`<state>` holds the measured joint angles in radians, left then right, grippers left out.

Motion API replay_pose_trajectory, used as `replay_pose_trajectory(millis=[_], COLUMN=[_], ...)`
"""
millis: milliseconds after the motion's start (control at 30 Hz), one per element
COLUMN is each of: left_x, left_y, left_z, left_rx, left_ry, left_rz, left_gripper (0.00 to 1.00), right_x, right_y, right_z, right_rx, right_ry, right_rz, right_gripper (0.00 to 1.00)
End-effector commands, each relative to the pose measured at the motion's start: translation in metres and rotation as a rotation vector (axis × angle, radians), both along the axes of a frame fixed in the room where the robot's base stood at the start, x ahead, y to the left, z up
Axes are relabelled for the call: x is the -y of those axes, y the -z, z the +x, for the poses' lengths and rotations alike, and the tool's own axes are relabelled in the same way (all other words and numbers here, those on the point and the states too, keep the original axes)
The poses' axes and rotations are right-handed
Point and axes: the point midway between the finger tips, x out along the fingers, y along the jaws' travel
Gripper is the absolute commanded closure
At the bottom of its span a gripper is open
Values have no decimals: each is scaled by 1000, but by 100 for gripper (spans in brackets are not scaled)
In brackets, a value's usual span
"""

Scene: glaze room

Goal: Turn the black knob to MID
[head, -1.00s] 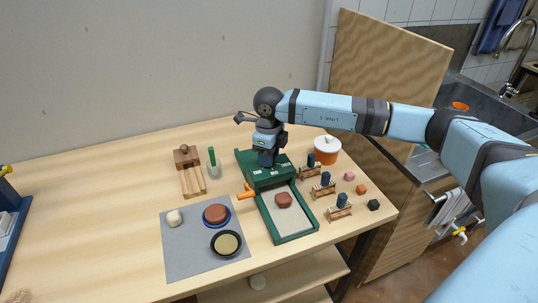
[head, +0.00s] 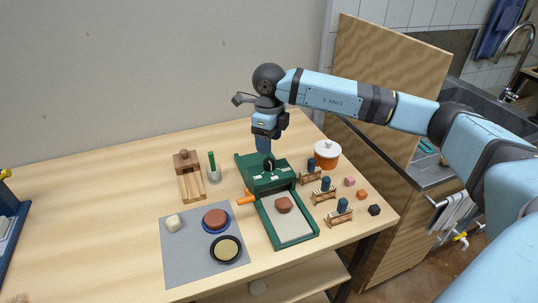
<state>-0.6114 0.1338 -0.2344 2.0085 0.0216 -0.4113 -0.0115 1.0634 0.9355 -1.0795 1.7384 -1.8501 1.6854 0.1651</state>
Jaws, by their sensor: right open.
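The green press (head: 247,169) stands on the wooden table, with a sloped panel at its back and a tray at its front. The black knob (head: 269,166) sits on that panel among small white labels. The label words are too small to read, so I cannot tell which one the knob points to. My right gripper (head: 264,150) is open, pointing down just above and behind the knob, and appears apart from it. My left gripper is not in view.
An orange handle (head: 246,198) sticks out left of the press. Small wooden stands with blue pieces (head: 324,194) and a white-lidded orange pot (head: 327,154) stand close on the right. A grey mat (head: 181,257) with dishes lies front left.

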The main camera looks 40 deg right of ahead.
Motion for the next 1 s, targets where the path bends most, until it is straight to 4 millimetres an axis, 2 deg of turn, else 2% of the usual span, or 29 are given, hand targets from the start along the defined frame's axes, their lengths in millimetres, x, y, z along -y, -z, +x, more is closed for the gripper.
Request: replay_pose_trajectory(millis=[100,333,533,1000], left_x=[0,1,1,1], left_y=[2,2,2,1], left_z=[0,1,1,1], left_rx=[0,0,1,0], left_ry=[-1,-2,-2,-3], left_rz=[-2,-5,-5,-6], left_gripper=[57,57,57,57], right_x=[0,0,0,-1], right_y=[-28,-61,-69,-69], right_z=[1,0,0,0], right_rx=[4,3,0,0], right_ry=[-1,-1,-1,-2], right_rz=[1,1,1,1], right_gripper=[39,39,39,39])
